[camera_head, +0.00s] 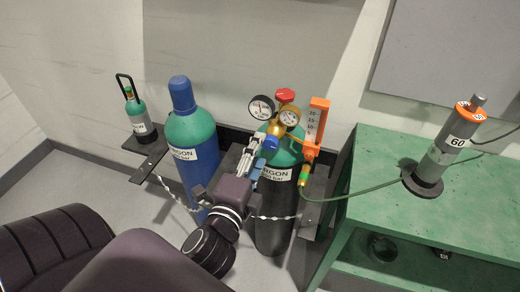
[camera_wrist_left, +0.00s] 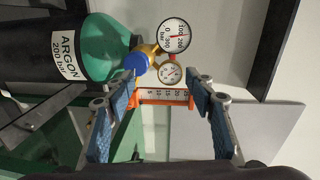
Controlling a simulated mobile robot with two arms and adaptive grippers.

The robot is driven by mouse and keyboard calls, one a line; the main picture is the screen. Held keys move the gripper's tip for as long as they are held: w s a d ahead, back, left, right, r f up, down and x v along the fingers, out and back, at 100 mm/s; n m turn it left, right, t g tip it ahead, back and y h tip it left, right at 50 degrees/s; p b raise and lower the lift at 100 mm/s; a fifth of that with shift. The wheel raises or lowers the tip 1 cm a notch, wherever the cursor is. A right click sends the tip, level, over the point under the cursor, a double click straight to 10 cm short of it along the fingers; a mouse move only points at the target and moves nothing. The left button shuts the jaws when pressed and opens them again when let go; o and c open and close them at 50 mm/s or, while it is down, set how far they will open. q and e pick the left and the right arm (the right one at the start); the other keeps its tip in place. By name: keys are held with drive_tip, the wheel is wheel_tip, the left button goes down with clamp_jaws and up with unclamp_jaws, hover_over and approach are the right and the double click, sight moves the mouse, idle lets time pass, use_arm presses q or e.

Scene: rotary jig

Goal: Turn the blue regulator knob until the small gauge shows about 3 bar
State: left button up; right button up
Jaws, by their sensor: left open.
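The blue regulator knob (camera_head: 271,143) sits on the front of the brass regulator, on a green-topped argon cylinder (camera_head: 272,225). In the left wrist view the blue knob (camera_wrist_left: 136,64) is beyond the fingertips, nearer the left-hand finger. The small gauge (camera_head: 289,117) is right of the larger gauge (camera_head: 261,107); in the wrist view the small gauge (camera_wrist_left: 169,73) shows dial and needle, too small to read surely. My left gripper (camera_head: 258,155) is open beside the knob; its blue-padded fingers (camera_wrist_left: 161,90) are apart with nothing between them. My right gripper is not in view.
A red valve handle (camera_head: 285,96) tops the regulator. An orange flowmeter (camera_head: 318,118) stands close on the right, its green hose (camera_head: 350,195) running to a green bench (camera_head: 450,210). A blue cylinder (camera_head: 190,165) stands left; a chain (camera_head: 275,217) crosses in front.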

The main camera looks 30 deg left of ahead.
use_arm(q)
drive_tip(key=shift+s, duration=0.1)
idle(0.5)
drive_tip(key=d+f+n+g+h, duration=0.1)
drive_tip(key=d+f+g, duration=0.1)
drive_tip(key=f, duration=1.1)
drive_tip(key=d+f+n+g+h, duration=0.1)
drive_tip(key=d+f+g+h, duration=0.1)
drive_tip(key=f, duration=1.1)
drive_tip(key=s+d+f+n+g, duration=0.15)
drive_tip(key=s+f, duration=0.25)
drive_tip(key=f, duration=0.4)
drive_tip(key=s+f+n+g, duration=0.1)
drive_tip(key=s+f+g, duration=0.2)
drive_tip(key=f, duration=0.6)
drive_tip(key=s+a+f+n+g, duration=0.1)
drive_tip(key=s+f+n+g, duration=0.2)
drive_tip(key=s+f, duration=0.7)
drive_tip(key=s+a+f+n+g+h, duration=0.1)
drive_tip(key=s+f+n+g, duration=0.3)
drive_tip(key=s+f, duration=0.7)
drive_tip(key=s, duration=0.8)
drive_tip(key=shift+s+a+f+n, duration=0.2)
drive_tip(key=shift+n, duration=0.15)
